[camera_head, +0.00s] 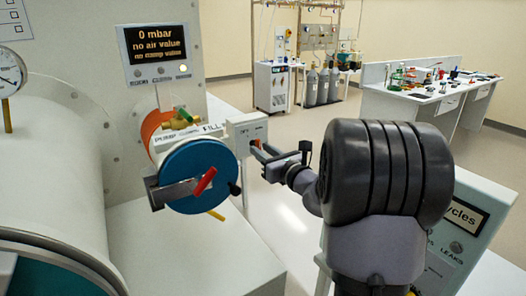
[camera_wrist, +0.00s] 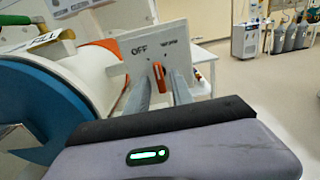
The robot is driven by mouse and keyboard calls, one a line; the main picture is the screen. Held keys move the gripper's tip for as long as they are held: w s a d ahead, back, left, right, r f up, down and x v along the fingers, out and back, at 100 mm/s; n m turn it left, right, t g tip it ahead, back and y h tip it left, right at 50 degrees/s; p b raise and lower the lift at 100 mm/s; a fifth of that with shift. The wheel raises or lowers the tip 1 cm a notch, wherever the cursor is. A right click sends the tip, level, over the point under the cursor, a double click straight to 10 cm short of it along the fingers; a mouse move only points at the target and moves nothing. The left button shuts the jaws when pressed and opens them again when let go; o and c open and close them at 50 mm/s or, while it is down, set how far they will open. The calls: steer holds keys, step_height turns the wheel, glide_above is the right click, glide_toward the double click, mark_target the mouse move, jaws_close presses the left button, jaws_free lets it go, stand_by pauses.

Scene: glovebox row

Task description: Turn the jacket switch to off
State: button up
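The jacket switch is a small orange-red lever (camera_wrist: 158,75) on a pale grey panel (camera_wrist: 140,62). The panel reads OFF at upper left, with a smaller label at upper right that I cannot read surely. The lever stands nearly upright, its top roughly between the labels. My gripper (camera_wrist: 161,82) has its two grey fingers apart, one on each side of the lever in the wrist view, with gaps showing. I cannot tell how deep they reach or whether one touches it. In the head view my gripper (camera_head: 259,151) is at the panel's front (camera_head: 245,131), largely hiding the lever.
Left of the panel is a cylinder with a blue round door (camera_head: 198,172) and red handle. A display (camera_head: 157,48) reading 0 mbar stands above it. A box labelled cycles (camera_head: 462,225) is at right. A bench (camera_head: 410,103) stands behind; open floor lies between.

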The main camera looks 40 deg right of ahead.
steer(key=shift+s, duration=0.15)
steer(key=s+a+p, duration=0.1)
steer(key=s+p, duration=0.1)
steer(key=s, duration=1.5)
steer(key=shift+p, duration=0.3)
